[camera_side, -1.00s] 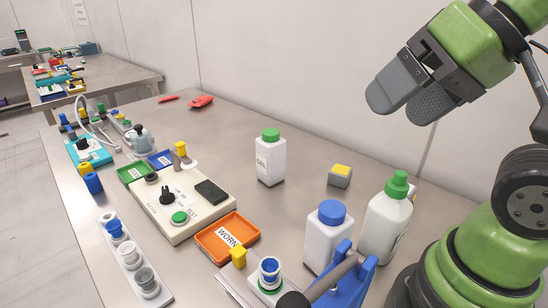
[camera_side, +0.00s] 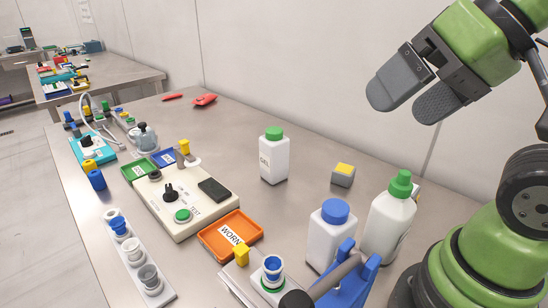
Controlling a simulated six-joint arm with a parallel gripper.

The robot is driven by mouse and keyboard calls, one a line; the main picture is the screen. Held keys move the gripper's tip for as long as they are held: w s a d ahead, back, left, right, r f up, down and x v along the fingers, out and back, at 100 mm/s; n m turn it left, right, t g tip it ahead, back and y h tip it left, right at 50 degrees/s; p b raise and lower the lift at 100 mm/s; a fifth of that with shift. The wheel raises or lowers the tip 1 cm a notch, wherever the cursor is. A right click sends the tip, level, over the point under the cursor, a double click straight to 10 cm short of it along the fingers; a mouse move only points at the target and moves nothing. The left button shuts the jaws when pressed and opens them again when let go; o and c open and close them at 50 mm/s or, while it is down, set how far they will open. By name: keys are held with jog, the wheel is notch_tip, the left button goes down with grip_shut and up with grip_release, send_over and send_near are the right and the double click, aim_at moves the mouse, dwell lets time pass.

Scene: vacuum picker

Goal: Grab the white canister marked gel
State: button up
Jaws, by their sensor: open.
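The white canister marked GEL (camera_side: 275,160) stands upright on the steel table, with a green cap and its label on the left face. Nothing touches it. My gripper (camera_side: 402,100) is up at the right, above the table and to the right of the canister. Its two broad grey fingers are apart with nothing between them.
A blue-capped white bottle (camera_side: 326,240) and a green-capped white bottle (camera_side: 388,224) stand front right. A small grey block with a yellow top (camera_side: 343,175) lies right of the canister. A test box (camera_side: 190,208) and an orange WORN tray (camera_side: 212,242) lie left. A wall runs behind.

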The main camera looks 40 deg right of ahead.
jog(key=w+d+r, duration=0.2)
jog(key=w, duration=0.7)
jog(key=n+g+h, duration=0.2)
send_near(276, 131)
jog(key=shift+n+g, duration=0.4)
jog(key=x, duration=0.2)
jog(key=w+x, duration=0.1)
jog(key=x, duration=0.2)
jog(key=shift+w+a+f, duration=0.1)
jog(key=shift+a+f, duration=0.05)
jog(key=shift+h, duration=0.3)
jog(key=shift+x, duration=3.1)
jog(key=shift+c, duration=0.4)
jog(key=c, duration=1.4)
